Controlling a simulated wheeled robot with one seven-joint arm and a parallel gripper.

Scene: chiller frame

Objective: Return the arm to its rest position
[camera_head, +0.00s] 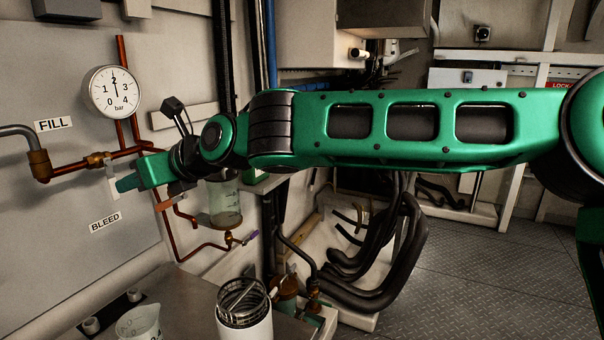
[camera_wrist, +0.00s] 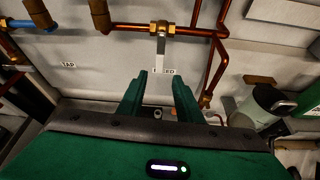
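My green arm stretches across the head view from the right, with my gripper (camera_head: 128,184) pointing left at the grey panel. In the wrist view my gripper (camera_wrist: 161,78) has its two green fingers apart, with nothing held between them. A brass valve (camera_wrist: 161,28) with a pale lever (camera_wrist: 160,47) hanging down sits on the copper pipe beyond the fingertips. The same valve (camera_head: 97,159) shows just above and left of the gripper in the head view. I cannot tell the exact gap between fingertips and lever.
A pressure gauge (camera_head: 115,91) and copper pipes (camera_head: 75,167) are close to the gripper. A clear cylinder (camera_head: 224,202) hangs below the wrist. A white canister (camera_head: 244,315) and a beaker (camera_head: 139,322) stand on the bench below. Black hoses (camera_head: 385,265) hang behind; the floor (camera_head: 480,270) is clear at right.

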